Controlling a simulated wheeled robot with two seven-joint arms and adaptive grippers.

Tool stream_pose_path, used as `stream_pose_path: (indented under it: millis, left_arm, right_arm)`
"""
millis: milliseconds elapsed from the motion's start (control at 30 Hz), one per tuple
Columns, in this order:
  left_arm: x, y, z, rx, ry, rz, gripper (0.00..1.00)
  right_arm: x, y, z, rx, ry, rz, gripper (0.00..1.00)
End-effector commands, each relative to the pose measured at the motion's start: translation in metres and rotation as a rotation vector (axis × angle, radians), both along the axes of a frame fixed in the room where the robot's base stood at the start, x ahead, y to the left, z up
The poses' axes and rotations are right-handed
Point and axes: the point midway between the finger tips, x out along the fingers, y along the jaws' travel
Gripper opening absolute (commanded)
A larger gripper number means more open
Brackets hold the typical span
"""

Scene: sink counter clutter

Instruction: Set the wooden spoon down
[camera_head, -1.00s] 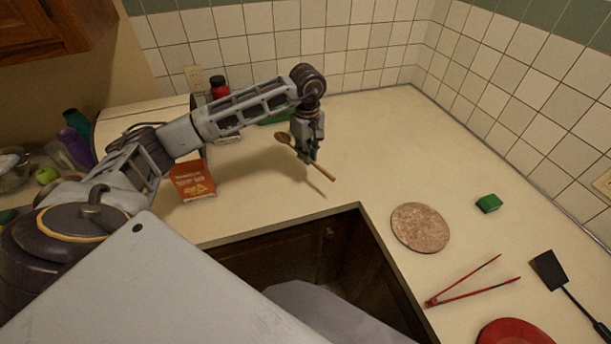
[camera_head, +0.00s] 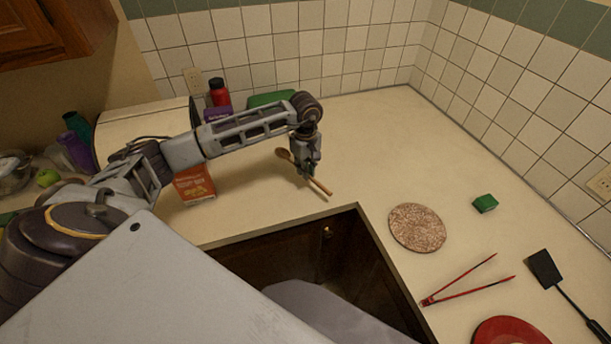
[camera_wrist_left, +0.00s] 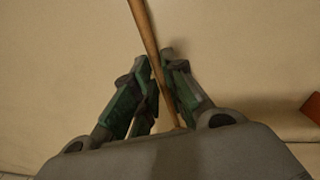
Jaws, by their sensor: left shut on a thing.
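The wooden spoon (camera_head: 319,187) is in my left gripper (camera_head: 308,173), low over the beige counter near its front edge. Its bowl points to the back left and its handle to the front right. In the left wrist view, the spoon's shaft (camera_wrist_left: 146,32) runs between the two fingers of the left gripper (camera_wrist_left: 158,85), which are shut on it. I cannot tell whether the spoon touches the counter. My right gripper is not in view.
An orange-red box (camera_head: 195,185) stands left of the gripper. A purple item (camera_head: 217,114), a red bottle (camera_head: 219,92) and a green item (camera_head: 270,98) are behind the arm. A round cork-like mat (camera_head: 418,227), green block (camera_head: 485,204), red tongs (camera_head: 465,281) and black spatula (camera_head: 546,268) lie right. Counter between is clear.

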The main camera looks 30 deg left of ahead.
Motion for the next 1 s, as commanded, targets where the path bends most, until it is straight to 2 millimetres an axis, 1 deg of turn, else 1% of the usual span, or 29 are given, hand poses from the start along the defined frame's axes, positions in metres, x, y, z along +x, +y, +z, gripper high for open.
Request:
stream_pose_path:
  millis: [233,333,600,700,1000]
  left_arm:
    - [0.000,0.000,-0.001,0.000,0.000,0.000,0.00]
    - [0.000,0.000,-0.004,0.001,0.002,0.000,0.00]
    - [0.000,0.000,-0.030,0.001,0.002,0.000,0.00]
    - [0.000,0.000,-0.036,0.001,0.001,0.000,0.00]
    - [0.000,0.000,-0.038,0.001,0.000,-0.001,0.00]
  right_arm:
    - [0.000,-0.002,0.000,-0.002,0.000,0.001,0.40]
    - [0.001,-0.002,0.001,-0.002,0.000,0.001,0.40]
    - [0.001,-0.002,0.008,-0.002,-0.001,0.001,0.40]
    - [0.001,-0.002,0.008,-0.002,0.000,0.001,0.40]
    - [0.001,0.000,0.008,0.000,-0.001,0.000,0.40]
